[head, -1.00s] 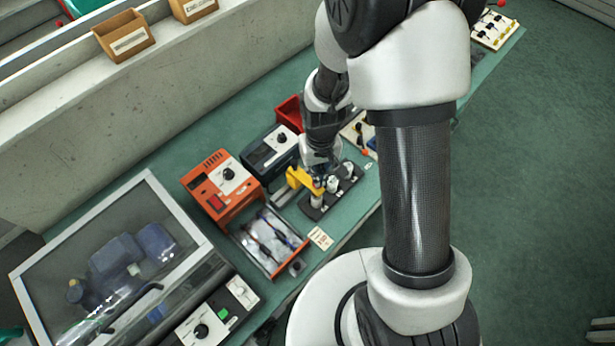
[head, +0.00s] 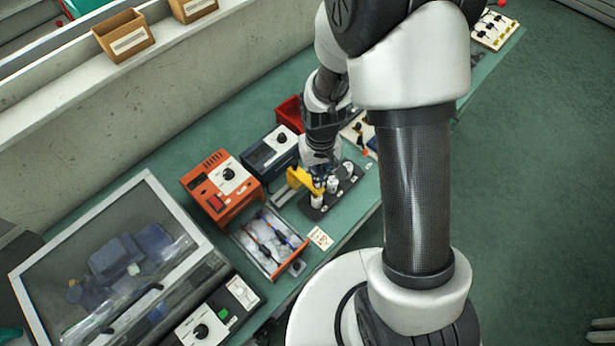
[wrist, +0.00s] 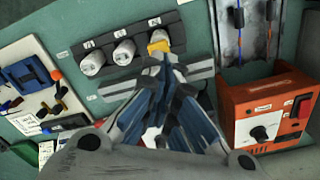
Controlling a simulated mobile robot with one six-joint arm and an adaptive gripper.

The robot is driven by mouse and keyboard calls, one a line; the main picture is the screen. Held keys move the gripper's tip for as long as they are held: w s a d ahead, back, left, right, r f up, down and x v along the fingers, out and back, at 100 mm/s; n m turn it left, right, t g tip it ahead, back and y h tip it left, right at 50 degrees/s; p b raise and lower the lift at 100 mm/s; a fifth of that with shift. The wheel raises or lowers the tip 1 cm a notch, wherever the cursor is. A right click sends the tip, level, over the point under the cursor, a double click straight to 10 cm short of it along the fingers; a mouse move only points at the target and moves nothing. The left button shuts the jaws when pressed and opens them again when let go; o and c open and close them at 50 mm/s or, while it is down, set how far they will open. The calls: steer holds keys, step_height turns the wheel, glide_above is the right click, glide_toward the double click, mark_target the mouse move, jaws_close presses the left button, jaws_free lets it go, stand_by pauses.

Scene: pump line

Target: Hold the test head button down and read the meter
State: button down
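The yellow test head (head: 303,181) sits over a white cylinder at the near end of a black rack (head: 345,196). In the wrist view, the yellow part (wrist: 158,42) shows just beyond my fingertips; the rest is hidden. My gripper (wrist: 168,62) has its fingers drawn together at the tips, with nothing visible between them. In the head view, my gripper (head: 321,179) is right at the test head; contact and the button are hidden. The dark blue box with a dial (head: 270,152) and the orange box with a dial (head: 222,185) stand left; no reading is legible.
White cylinders (wrist: 124,52) stand in the rack beside the test head. An open drawer with leads (head: 268,243) lies in front of the orange box. A red bin (head: 289,112) and a board of parts (head: 360,132) lie farther back. A glazed case (head: 115,260) stands at left.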

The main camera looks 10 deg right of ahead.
steer(key=shift+f+b, duration=1.1)
steer(key=shift+f, duration=0.35)
stand_by(0.7)
steer(key=shift+r, duration=0.15)
steer(key=shift+r+p, duration=2.65)
steer(key=shift+r, duration=0.75)
steer(key=s+d+r+t+b, duration=0.1)
steer(key=s+r+t+b, duration=0.2)
steer(key=r, duration=0.5)
steer(key=s+d+r+b, duration=0.1)
steer(key=s+r+b, duration=0.2)
steer(key=s+r, duration=0.35)
steer(key=s+r+t+b, duration=0.1)
steer(key=s+r+b, duration=0.1)
steer(key=s+r, duration=0.2)
steer(key=shift+s+d+r+m+t, duration=0.2)
steer(key=shift+s+r+m+t, duration=0.15)
steer(key=shift+s, duration=0.9)
